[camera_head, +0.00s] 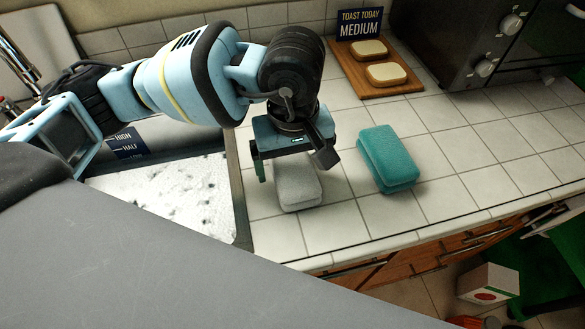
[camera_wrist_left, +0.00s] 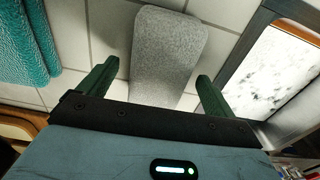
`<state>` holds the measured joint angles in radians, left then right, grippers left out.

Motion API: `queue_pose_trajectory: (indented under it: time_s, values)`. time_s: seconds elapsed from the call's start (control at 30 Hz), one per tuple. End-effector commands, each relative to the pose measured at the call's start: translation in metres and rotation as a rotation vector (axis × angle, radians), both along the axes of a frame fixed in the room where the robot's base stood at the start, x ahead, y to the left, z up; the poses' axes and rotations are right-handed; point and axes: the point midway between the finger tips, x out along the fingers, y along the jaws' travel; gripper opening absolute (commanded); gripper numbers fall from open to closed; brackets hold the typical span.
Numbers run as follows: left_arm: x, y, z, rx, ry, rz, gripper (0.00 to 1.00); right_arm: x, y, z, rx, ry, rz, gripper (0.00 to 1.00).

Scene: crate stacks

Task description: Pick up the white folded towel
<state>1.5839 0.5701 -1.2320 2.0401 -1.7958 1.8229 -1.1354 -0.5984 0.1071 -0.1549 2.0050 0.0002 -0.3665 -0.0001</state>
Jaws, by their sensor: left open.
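The white folded towel (camera_head: 298,188) lies on the tiled counter between the sink and a teal folded towel (camera_head: 388,158). It looks light grey and also shows in the left wrist view (camera_wrist_left: 166,55), with the teal towel (camera_wrist_left: 25,45) at the left edge. My left gripper (camera_head: 292,167) is over the white towel, pointing down. In the left wrist view its two green fingers (camera_wrist_left: 155,85) are open, one on each side of the towel's near end, with gaps between. Whether the fingertips are at towel height is hard to tell. My right gripper is not in view.
A sink (camera_head: 240,205) full of white foam is left of the towel. A wooden board (camera_head: 370,88) with two bread slices stands at the back, before a sign (camera_head: 360,24). A dark oven (camera_head: 460,45) is at the back right. Counter tiles on the right are clear.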

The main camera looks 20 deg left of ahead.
Motion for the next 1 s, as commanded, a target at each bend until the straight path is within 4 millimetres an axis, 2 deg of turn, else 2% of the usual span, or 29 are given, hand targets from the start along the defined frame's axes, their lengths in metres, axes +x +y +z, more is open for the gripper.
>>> queue_pose_trajectory:
  time_s: [0.1, 0.3, 0.7, 1.0]
  values:
    - [-0.0003, 0.0002, -0.0068, 0.001, 0.001, 0.000, 0.91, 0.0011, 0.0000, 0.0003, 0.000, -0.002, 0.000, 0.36]
    - [-0.0001, 0.0001, -0.0074, 0.001, 0.001, 0.000, 0.91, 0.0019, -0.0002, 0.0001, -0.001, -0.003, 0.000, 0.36]
    - [0.0001, -0.0001, -0.0068, 0.000, 0.000, 0.000, 0.41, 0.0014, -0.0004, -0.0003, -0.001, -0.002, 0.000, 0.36]
    - [0.0002, -0.0002, -0.0046, -0.001, -0.001, 0.000, 0.41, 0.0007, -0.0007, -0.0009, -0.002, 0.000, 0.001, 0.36]
